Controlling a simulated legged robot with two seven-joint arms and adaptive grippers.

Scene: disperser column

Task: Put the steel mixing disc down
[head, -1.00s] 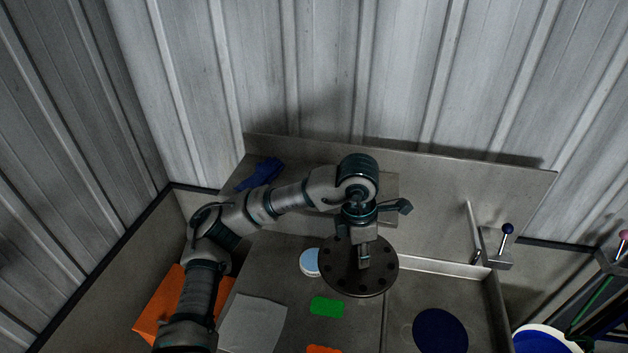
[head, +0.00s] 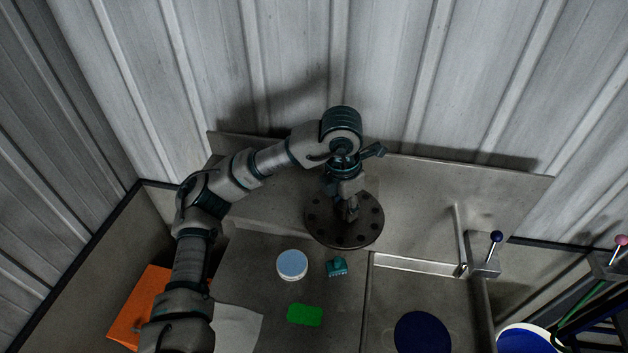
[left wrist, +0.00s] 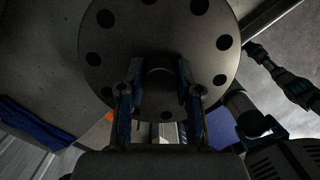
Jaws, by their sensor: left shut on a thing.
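The steel mixing disc (head: 335,236) is a dark round plate with a ring of holes near its rim. In the head view it is near the back of the grey worktop, in front of the back panel. My left gripper (head: 350,212) is above it, shut on the hub at its middle. In the left wrist view the disc (left wrist: 175,25) fills the upper middle, and the fingers of my left gripper (left wrist: 160,88) stand on both sides of the round hub. I cannot tell whether the disc touches the worktop. My right gripper is not seen in the head view.
A white-blue round lid (head: 292,264), a small teal object (head: 337,267) and a green piece (head: 305,314) lie in front of the disc. A dark blue disc (head: 422,333) lies in the basin at right. A blue cloth (left wrist: 35,123) shows in the left wrist view.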

